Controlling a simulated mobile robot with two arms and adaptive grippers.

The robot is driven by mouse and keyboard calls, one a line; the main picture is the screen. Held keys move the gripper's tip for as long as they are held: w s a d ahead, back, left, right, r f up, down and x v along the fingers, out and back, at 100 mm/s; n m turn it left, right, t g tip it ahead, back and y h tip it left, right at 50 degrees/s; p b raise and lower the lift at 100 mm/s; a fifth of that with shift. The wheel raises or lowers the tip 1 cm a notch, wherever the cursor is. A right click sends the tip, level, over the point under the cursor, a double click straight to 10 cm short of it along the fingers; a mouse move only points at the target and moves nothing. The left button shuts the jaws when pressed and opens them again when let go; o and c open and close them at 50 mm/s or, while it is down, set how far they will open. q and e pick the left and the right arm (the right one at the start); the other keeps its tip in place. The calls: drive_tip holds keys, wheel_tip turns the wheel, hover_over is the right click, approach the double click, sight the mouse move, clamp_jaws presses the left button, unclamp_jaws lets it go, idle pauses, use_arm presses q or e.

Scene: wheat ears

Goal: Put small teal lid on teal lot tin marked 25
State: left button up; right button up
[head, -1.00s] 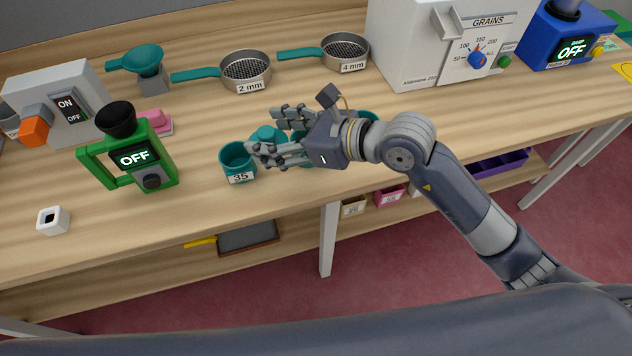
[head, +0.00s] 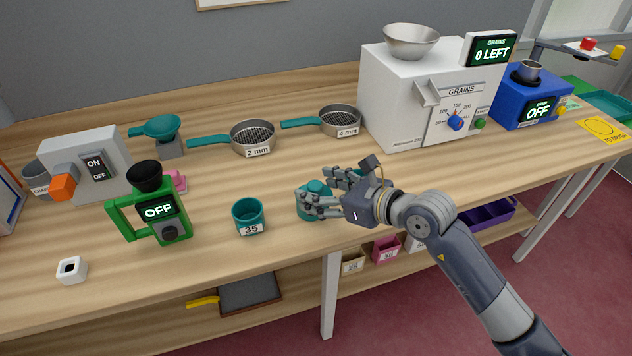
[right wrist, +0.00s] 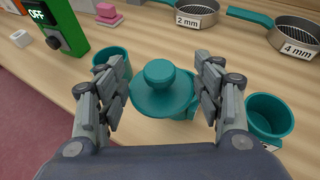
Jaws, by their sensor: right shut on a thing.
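The small teal lid (right wrist: 160,99), with a round knob, is between the fingers of my right gripper (head: 316,184), which is shut on it. It also shows in the head view (head: 316,187). Just under the lid, a teal tin (right wrist: 187,111) is mostly covered; the lid looks off-centre to its left in the right wrist view, and I cannot tell whether they touch. This tin's label is hidden. A teal open tin marked 35 (head: 248,217) stands to the left. Another open teal tin (right wrist: 270,115) stands to the right in the wrist view, its number unreadable. My left gripper is not in view.
Two sieves, 2 mm (head: 252,138) and 4 mm (head: 342,120), lie behind. A green device reading OFF (head: 160,212) stands left, a white grains machine (head: 415,95) back right. The wooden bench's front edge is close to the tins.

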sight(325, 190)
drive_tip(key=w, duration=0.3)
drive_tip(key=w+a, duration=0.1)
drive_tip(key=shift+w+f+p, duration=0.25)
drive_tip(key=shift+w+p, duration=0.05)
drive_tip(key=shift+w, duration=0.1)
wheel_tip(325, 190, down, 3)
drive_tip(key=shift+r+p, duration=0.15)
drive_tip(key=shift+p, duration=0.35)
drive_tip(key=shift+f, duration=0.3)
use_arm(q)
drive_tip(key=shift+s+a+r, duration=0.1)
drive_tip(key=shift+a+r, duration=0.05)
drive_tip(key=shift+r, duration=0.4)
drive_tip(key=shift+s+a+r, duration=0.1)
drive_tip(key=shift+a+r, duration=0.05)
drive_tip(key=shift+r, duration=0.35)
use_arm(e)
drive_tip(key=shift+f, duration=0.1)
drive_tip(key=shift+f, duration=0.15)
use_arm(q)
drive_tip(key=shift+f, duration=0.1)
use_arm(e)
drive_tip(key=o, duration=0.9)
drive_tip(key=shift+c, duration=0.2)
